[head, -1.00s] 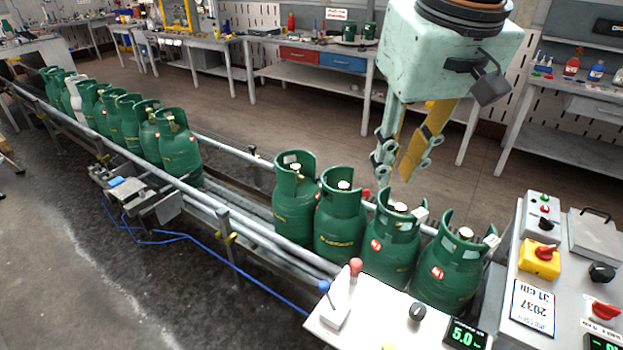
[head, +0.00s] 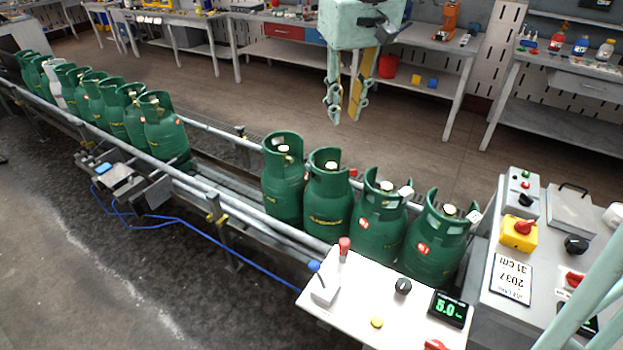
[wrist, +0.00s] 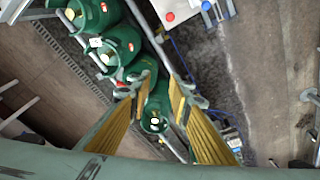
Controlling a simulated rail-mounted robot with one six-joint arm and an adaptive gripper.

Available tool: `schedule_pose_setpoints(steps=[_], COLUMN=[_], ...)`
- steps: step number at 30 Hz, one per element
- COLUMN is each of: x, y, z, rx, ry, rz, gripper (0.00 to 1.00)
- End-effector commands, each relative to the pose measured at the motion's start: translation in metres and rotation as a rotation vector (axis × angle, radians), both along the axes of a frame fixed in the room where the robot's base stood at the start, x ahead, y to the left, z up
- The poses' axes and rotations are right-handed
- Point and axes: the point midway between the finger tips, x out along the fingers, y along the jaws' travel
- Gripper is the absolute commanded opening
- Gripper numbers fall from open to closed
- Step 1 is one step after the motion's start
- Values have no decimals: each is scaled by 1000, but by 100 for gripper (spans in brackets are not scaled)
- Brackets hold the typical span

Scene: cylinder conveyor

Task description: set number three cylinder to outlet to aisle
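Four green gas cylinders stand upright in a near row on the conveyor (head: 232,178): the first (head: 283,195), second (head: 327,208), third (head: 377,232) and fourth (head: 432,250) from the left. White or brass valve tops show inside their open collars; the two right ones have a pale block at the collar. I cannot tell which way each outlet points. My gripper (head: 346,118) hangs above and behind the row, fingers down, apart and empty. In the wrist view the fingers (wrist: 163,88) are spread, with one cylinder (wrist: 155,117) lower down between them and others at upper left.
More green cylinders and one white one (head: 54,85) stand farther left on the conveyor. A control panel with a 5.0 display (head: 448,308) stands at front right, beside a console (head: 540,260). Rails flank the row. Workbenches line the back; the aisle floor (head: 230,70) is clear.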

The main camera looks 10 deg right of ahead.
Motion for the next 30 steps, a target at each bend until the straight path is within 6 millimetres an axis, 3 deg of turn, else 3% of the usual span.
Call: schedule_pose_setpoints(steps=[17,30], x=[103,173], y=[0,0], z=[-44,-95], rx=[-7,-12], ry=[48,83], rz=[42,76], gripper=[19,19])
